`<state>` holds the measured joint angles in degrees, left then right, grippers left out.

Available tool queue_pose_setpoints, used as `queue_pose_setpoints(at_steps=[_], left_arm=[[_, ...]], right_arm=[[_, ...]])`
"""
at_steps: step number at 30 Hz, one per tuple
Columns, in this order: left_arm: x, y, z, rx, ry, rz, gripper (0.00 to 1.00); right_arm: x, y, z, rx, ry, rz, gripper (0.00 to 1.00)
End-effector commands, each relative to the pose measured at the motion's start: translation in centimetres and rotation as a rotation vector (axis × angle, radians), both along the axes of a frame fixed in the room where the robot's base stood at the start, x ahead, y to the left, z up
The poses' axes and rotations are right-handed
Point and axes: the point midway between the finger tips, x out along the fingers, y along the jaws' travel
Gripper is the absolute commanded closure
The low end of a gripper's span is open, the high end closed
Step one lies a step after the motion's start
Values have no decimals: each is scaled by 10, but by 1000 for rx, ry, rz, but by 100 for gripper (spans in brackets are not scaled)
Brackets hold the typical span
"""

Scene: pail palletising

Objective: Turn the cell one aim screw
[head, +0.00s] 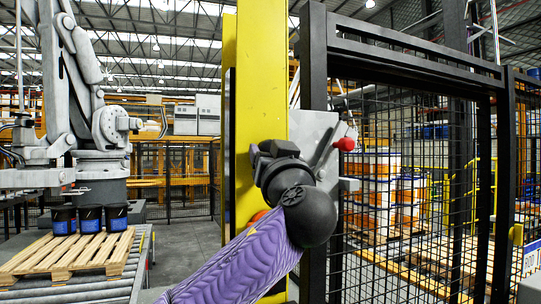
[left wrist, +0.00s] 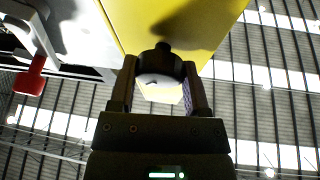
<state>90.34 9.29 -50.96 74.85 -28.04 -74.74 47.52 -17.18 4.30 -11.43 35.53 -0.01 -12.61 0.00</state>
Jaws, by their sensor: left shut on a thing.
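My left gripper (head: 262,152) is up against the yellow post (head: 262,70) in the head view, with its purple-sleeved arm below. In the left wrist view the two fingers of my left gripper (left wrist: 160,72) are closed on the sides of a dark round knob, which I take to be the aim screw (left wrist: 160,56). The yellow post (left wrist: 190,22) is right behind it. In the head view the wrist and gripper hide the screw. How far the screw is turned cannot be told. My right gripper is in neither view.
A red knob (head: 346,144) on a grey plate (head: 312,130) sits close right of the gripper; the red knob also shows in the left wrist view (left wrist: 31,76). A black mesh gate (head: 405,230) stands at right. A pallet (head: 75,252) with black pails (head: 90,218) lies left.

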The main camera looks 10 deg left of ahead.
Motion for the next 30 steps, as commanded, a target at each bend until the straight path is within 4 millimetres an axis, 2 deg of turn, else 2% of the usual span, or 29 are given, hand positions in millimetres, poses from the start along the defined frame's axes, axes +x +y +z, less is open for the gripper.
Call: queue_pose_setpoints(at_steps=[12,21,30], left_arm=[[-1,0,-1,199,134,-4,98],[-1,0,2,364,245,-4,98],[-1,0,3,459,306,-3,98]], right_arm=[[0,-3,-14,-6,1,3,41],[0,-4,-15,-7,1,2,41],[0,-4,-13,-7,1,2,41]])
